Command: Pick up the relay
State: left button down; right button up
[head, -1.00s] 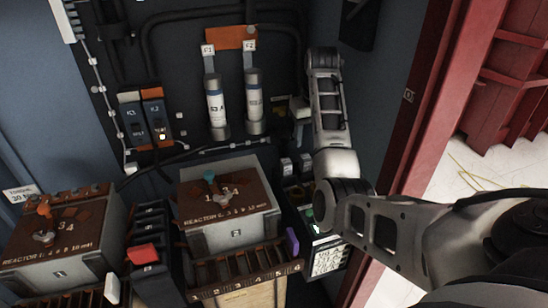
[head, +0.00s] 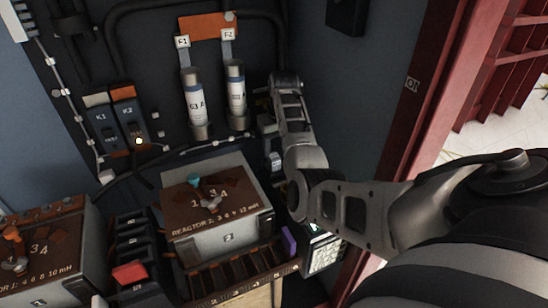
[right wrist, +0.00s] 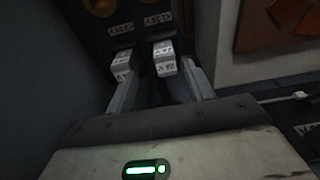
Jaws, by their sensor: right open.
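Two small pale labelled blocks, which may be the relays, show in the right wrist view: one block (right wrist: 164,62) lies between my fingers in the picture, the other block (right wrist: 121,64) at the left fingertip. One such block (head: 276,160) shows partly in the head view, beside the reactor box. My right gripper (right wrist: 158,78) is open, its fingers pointing at the blocks. I cannot tell whether it touches them. In the head view the right gripper (head: 268,128) is partly hidden by my arm. My left gripper is not in view.
Switch modules K1 (head: 101,119) and K2 (head: 131,118) and two fuse cylinders (head: 194,108) are on the dark panel. A reactor box (head: 222,235) stands left of my arm, above a slotted tray (head: 240,272). A red cabinet frame (head: 440,100) is on the right.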

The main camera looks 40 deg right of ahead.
aim_at(274, 156)
jog(key=f, duration=0.2)
jog(key=w+f, duration=0.1)
jog(key=f, duration=0.2)
jog(key=shift+w+a, duration=0.15)
jog(key=shift+w, duration=0.05)
jog(key=c, duration=1.1)
jog(key=shift+r, duration=0.1)
